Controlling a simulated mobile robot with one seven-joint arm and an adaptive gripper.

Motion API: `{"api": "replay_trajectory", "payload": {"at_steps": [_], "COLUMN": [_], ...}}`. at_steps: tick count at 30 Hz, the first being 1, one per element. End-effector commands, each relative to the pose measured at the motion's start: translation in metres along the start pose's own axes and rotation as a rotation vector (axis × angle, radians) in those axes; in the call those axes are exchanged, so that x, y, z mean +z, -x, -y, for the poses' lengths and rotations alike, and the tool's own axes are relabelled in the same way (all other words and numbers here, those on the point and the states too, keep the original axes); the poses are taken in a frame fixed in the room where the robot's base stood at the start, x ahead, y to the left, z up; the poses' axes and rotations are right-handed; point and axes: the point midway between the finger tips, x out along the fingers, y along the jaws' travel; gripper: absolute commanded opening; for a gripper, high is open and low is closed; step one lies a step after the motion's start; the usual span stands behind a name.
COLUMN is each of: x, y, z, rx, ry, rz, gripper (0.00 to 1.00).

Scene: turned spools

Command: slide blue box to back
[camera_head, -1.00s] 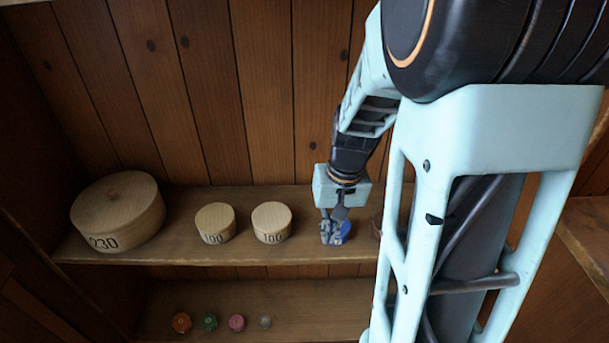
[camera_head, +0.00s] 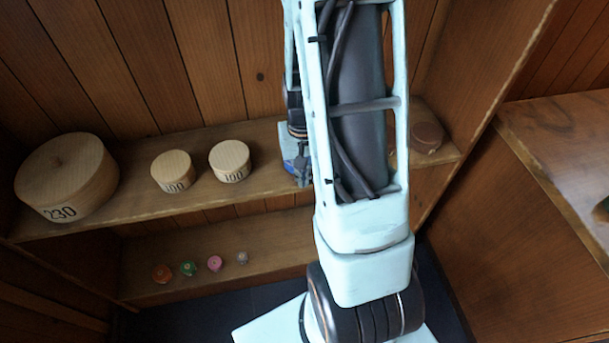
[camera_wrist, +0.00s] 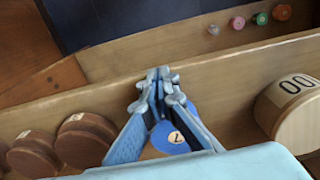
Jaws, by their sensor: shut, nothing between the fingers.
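The blue box is a low round box with a numbered light label on top. In the wrist view the blue box (camera_wrist: 172,137) sits on the upper shelf, partly hidden by my fingers. My gripper (camera_wrist: 158,80) is shut with nothing between its fingertips, which show toward the shelf's front edge from the box. I cannot tell whether the fingers touch the box.
Two pale round boxes (camera_head: 172,171) (camera_head: 230,160) and a large lidded box (camera_head: 67,177) stand left on the upper shelf (camera_head: 130,205). Brown round boxes (camera_wrist: 85,138) stand on the box's other side. Several small coloured spools (camera_head: 189,268) sit on the lower shelf.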

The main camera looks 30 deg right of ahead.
Motion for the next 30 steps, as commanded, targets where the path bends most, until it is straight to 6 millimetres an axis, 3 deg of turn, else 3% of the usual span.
{"api": "replay_trajectory", "payload": {"at_steps": [6,20,23,30], "x": [-0.017,-0.023,-0.034,-0.081], "y": [0.000,0.000,-0.001,-0.002], "z": [0.000,0.000,0.000,0.000], "rx": [0.000,0.000,0.000,0.000], "ry": [0.000,0.000,0.000,0.000], "rz": [0.003,0.003,0.002,0.002], "gripper": [0.00,0.00,0.00,0.00]}}
